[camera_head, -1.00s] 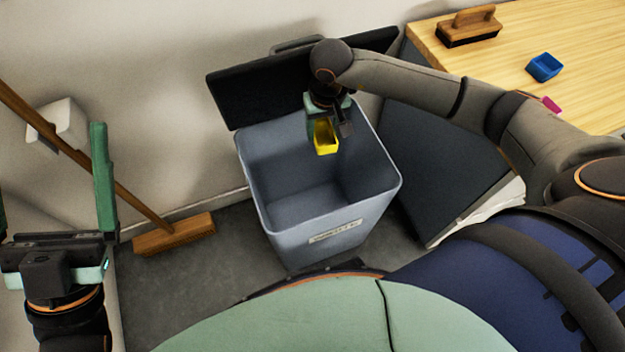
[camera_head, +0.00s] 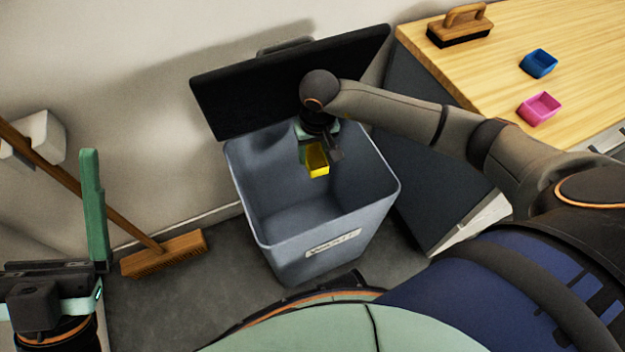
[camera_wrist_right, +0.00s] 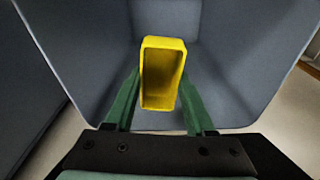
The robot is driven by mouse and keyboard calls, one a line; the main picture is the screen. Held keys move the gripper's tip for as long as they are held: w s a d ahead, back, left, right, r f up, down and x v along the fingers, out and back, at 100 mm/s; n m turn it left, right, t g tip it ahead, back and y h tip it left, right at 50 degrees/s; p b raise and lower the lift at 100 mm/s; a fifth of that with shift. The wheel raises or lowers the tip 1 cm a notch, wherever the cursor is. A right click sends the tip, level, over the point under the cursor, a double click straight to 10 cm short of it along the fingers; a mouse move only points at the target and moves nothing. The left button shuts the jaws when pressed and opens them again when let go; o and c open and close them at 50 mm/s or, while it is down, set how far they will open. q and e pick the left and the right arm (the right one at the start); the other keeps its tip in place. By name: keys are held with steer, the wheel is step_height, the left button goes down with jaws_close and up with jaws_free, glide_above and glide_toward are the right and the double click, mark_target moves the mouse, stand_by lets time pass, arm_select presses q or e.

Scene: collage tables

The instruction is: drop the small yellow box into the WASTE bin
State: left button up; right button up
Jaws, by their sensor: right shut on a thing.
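The small yellow box (camera_head: 316,160) is an open-topped box held within the mouth of the grey bin (camera_head: 290,225), near its back. The bin has a white label on its front, too blurred to read, and its dark lid stands open behind it. My right gripper (camera_head: 318,152) points down into the bin, shut on the yellow box. In the right wrist view the yellow box (camera_wrist_right: 162,75) sits between the green fingers, with the bin's walls around it. My left gripper (camera_head: 98,210) is at the left edge, away from the bin; one green finger shows and the other is out of view.
A wooden table (camera_head: 480,75) at the right holds a wooden-handled brush (camera_head: 460,25), a blue box (camera_head: 538,64) and a pink box (camera_head: 540,108). A broom (camera_head: 165,255) leans against the wall left of the bin. Grey floor lies clear between broom and bin.

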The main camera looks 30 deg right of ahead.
steer(key=o, duration=1.4)
arm_select(q)
steer(key=r+p, duration=0.3)
steer(key=p, duration=0.1)
steer(key=shift+a+r+m, duration=0.2)
steer(key=shift+r+m, duration=0.1)
steer(key=shift+r, duration=0.05)
arm_select(e)
steer(key=r, duration=0.4)
steer(key=s+r, duration=0.1)
steer(key=r, duration=0.7)
steer(key=shift+s+a+r, duration=0.15)
steer(key=shift+s+r, duration=0.05)
steer(key=shift+s, duration=0.05)
